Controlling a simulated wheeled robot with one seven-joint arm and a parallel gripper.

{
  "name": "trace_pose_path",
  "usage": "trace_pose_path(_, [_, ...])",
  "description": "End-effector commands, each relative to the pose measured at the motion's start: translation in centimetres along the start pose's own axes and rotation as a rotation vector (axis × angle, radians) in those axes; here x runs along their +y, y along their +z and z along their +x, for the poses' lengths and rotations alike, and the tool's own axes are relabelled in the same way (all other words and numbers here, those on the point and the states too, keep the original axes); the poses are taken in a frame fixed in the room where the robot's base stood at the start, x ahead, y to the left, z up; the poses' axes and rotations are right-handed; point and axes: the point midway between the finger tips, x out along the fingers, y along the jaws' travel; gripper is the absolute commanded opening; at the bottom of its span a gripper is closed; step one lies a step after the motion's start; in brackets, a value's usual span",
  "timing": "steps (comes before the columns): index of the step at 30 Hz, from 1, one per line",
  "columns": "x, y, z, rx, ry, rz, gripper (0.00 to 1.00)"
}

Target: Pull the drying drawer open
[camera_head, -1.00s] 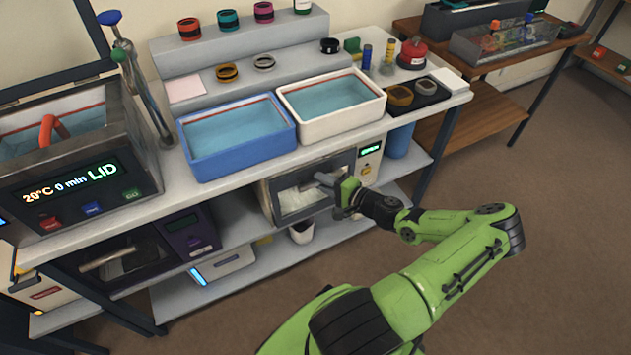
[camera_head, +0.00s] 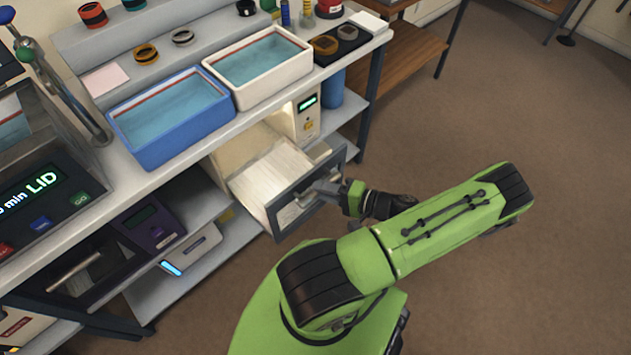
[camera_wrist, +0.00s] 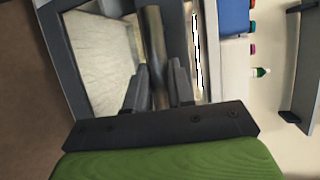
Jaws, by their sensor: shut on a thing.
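The drying drawer (camera_head: 275,178) is pulled well out of its cabinet under the bench. Its inside is pale and looks empty, and its front is a dark frame with a window. The cabinet (camera_head: 297,118) has a lit green display. My gripper (camera_head: 325,190) is at the drawer front, shut on the bar handle. In the wrist view my two dark fingers (camera_wrist: 158,88) stand either side of the grey cylindrical handle (camera_wrist: 153,40). The dark drawer frame (camera_wrist: 62,60) shows to the left there. In the head view the handle is partly hidden by my gripper.
A blue tub (camera_head: 170,117) and a white tub (camera_head: 258,66) of liquid stand on the bench above. A purple-fronted unit (camera_head: 150,225) is on the shelf to the left. A blue bin (camera_head: 332,88) stands right of the cabinet. The brown floor (camera_head: 440,130) to the right is clear.

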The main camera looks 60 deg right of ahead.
Motion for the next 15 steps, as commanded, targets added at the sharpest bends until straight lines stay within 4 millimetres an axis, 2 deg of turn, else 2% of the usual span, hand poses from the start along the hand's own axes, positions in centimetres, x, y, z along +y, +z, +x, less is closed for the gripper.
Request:
trace_pose_path(11, [0.08, 0.05, -0.17, 0.001, 0.001, 0.0, 0.0])
trace_pose_path(12, [0.09, 0.04, -0.16, 0.001, 0.001, 0.0, 0.29])
trace_pose_path(15, [0.08, 0.04, -0.15, 0.001, 0.001, 0.0, 0.44])
